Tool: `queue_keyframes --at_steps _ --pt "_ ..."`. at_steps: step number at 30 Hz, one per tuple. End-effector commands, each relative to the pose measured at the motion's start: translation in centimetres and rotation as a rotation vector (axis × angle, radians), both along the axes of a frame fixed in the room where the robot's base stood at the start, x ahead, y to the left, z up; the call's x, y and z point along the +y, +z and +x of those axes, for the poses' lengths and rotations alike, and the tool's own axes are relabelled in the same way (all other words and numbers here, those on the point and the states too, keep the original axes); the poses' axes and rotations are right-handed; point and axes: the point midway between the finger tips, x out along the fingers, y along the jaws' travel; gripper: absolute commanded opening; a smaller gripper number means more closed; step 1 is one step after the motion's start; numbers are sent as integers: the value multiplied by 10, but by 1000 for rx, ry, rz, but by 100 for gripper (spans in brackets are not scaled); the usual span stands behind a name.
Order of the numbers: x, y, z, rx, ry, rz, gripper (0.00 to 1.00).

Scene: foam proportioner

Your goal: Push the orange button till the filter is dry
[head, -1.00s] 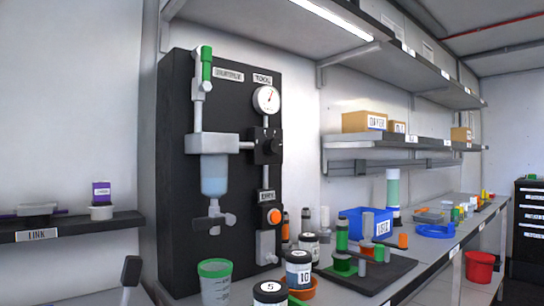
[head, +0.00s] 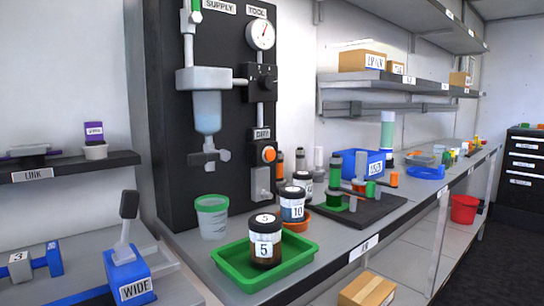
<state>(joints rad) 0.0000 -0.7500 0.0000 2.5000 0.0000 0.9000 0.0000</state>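The orange button (head: 269,154) sits on the right side of the black panel (head: 160,100), under a small label that seems to read DRY. The filter appears to be the clear cylinder (head: 207,112) with pale blue contents, hanging under a grey block (head: 203,78) on the panel. A round gauge (head: 260,34) is at the panel's upper right, above a black knob block (head: 262,82). Nothing touches the button. My gripper is not seen in the head view.
A green-rimmed cup (head: 212,218) stands below the filter. A green tray (head: 238,270) with jar 5 (head: 265,246) sits in front, and jar 10 (head: 292,208) stands behind it. A blue WIDE block with a lever (head: 125,270) is at lower left. A shelf (head: 70,171) is at left.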

Motion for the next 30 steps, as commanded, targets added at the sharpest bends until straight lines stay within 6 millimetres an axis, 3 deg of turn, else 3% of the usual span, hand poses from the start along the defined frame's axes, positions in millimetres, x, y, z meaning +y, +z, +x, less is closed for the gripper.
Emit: queue_keyframes --at_steps 1,10,30 --pt "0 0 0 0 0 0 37" --pt "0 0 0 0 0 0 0" --pt "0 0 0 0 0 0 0"
